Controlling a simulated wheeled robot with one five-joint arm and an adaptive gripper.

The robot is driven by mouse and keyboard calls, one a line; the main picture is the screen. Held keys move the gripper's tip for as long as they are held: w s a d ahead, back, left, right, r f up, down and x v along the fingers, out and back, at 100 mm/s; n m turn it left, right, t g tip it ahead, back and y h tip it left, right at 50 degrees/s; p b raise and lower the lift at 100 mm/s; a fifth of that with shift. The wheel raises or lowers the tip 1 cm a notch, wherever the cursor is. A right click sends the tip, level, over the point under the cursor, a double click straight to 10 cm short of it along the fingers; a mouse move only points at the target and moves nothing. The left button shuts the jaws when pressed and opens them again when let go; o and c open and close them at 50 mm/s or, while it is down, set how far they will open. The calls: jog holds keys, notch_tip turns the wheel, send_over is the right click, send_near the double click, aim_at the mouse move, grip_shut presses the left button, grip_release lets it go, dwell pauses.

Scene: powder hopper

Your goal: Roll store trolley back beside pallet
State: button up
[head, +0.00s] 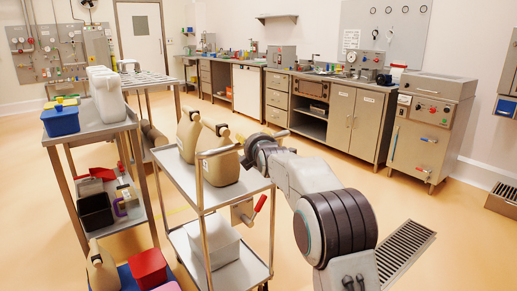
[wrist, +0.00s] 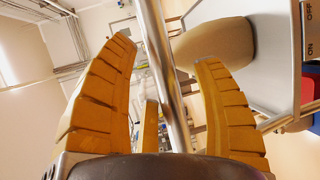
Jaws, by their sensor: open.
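A steel two-shelf trolley (head: 222,196) stands in front of me in the head view, just left of my arm. Beige jugs (head: 222,166) stand on its top shelf and a white box (head: 213,243) on its lower shelf. My gripper reaches the trolley's upper right-hand side, by its handle; its fingers are hard to make out in the head view. Whether the fingers touch the bar is unclear. I cannot pick out a pallet.
A loaded steel rack (head: 98,128) stands close on the trolley's left, with a blue bin (head: 61,121) on top. Cabinets (head: 355,120) line the back wall. The floor (head: 300,160) between is open. A floor drain grate (head: 405,250) lies right of my arm.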

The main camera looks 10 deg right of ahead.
jog(key=s+r, duration=0.1)
jog(key=s, duration=0.9)
jog(key=shift+s+r, duration=0.4)
jog(key=s+r+m+g+p, duration=0.2)
jog(key=s+m+g+p, duration=0.2)
jog(key=s, duration=1)
jog(key=s+r+m+g+p, duration=0.2)
jog(key=s+m+g+p, duration=0.2)
jog(key=s+m+p, duration=0.4)
jog(key=s+r+m+g+p, duration=0.2)
jog(key=s+m+g+p, duration=0.2)
jog(key=s+p, duration=1)
jog(key=s+m, duration=0.2)
jog(key=s, duration=0.3)
jog(key=shift+s+a+r+m, duration=0.25)
jog(key=shift+s+r+m, duration=0.1)
jog(key=shift+m, duration=0.05)
